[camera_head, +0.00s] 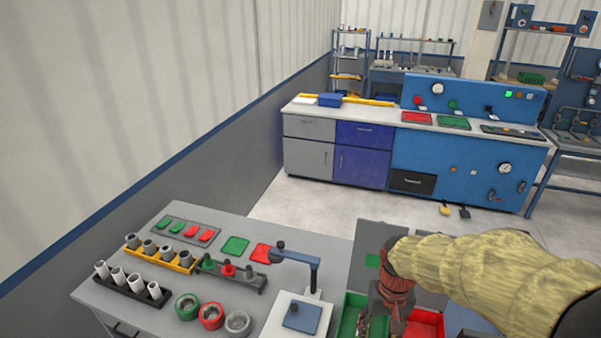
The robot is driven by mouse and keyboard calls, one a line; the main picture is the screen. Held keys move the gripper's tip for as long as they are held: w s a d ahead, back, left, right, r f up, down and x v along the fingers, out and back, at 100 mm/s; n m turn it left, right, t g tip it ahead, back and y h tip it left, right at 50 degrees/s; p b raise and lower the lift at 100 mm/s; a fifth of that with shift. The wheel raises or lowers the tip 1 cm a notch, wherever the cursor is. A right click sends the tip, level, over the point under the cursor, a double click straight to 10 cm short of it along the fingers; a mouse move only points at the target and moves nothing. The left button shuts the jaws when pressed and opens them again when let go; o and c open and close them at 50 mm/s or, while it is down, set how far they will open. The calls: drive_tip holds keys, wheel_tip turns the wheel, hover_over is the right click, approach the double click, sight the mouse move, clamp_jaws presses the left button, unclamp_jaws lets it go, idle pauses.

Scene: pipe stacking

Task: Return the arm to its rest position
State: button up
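My arm comes in from the right edge, in a pale yellow sleeve, and reaches left over the near workbench (325,238). Its dark red wrist points down above a green bin and a red bin at the bottom of the picture. My gripper (378,326) is at the lower end of the wrist, by the green bin (351,310). Its fingers are small and partly hidden, so I cannot tell if they are open or hold anything. The red bin (428,324) is just right of the wrist.
Left of the arm stands a blue-topped fixture (302,317) with a post (314,274). Pipe pieces stand in a black rack (130,287) and a yellow rack (160,257). Rings (210,316) lie nearby. A blue workstation (455,168) is behind, across open floor.

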drive_tip(key=s+r+n+t+b, duration=0.1)
drive_tip(key=s+r+t+b, duration=0.2)
drive_tip(key=s+r, duration=0.9)
drive_tip(key=shift+r+t, duration=1.35)
drive_tip(key=shift+t, duration=0.15)
drive_tip(key=shift+a, duration=0.1)
